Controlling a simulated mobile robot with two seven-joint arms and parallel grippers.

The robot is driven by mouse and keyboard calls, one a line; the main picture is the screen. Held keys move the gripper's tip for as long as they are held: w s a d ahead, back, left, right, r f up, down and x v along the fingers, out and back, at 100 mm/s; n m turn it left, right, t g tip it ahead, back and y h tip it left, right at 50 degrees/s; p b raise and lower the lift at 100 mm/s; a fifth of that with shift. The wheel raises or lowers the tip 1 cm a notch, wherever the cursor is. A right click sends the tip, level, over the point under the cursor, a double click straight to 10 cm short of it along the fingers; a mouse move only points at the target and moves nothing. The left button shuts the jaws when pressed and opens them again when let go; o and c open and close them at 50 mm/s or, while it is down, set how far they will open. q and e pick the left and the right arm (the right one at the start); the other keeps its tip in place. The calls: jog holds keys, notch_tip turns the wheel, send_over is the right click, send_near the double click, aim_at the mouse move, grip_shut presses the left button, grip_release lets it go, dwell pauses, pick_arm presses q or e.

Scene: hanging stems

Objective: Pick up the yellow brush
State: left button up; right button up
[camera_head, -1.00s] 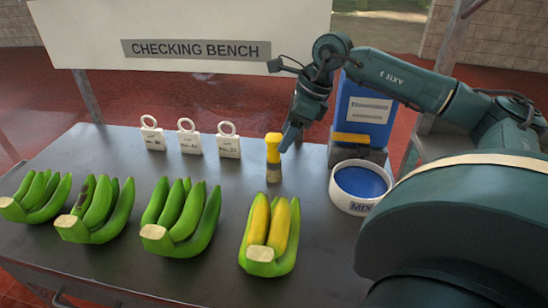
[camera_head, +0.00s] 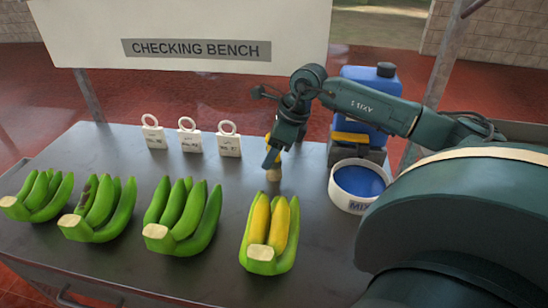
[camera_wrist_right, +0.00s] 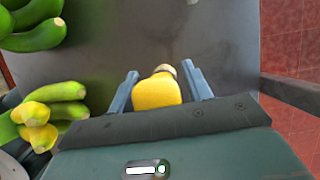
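The yellow brush (camera_head: 273,174) stands upright on the bench, bristles down. In the head view my right gripper (camera_head: 273,150) covers most of its yellow handle. In the right wrist view the yellow handle (camera_wrist_right: 157,91) lies between the two blue-grey fingers of my right gripper (camera_wrist_right: 160,72). The fingers are apart, with a gap showing on each side of the handle. My left gripper is not in view.
A white tub of blue liquid (camera_head: 346,197) and a blue jug (camera_head: 362,105) stand right of the brush. Three white tags (camera_head: 190,142) stand to its left. Yellow bananas (camera_head: 268,235) and several green bunches (camera_head: 182,220) line the front of the dark bench (camera_head: 110,150).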

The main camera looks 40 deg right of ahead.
jog(key=c, duration=0.9)
jog(key=shift+r, duration=0.1)
notch_tip(320, 180, up, 10)
jog(key=shift+f, duration=0.1)
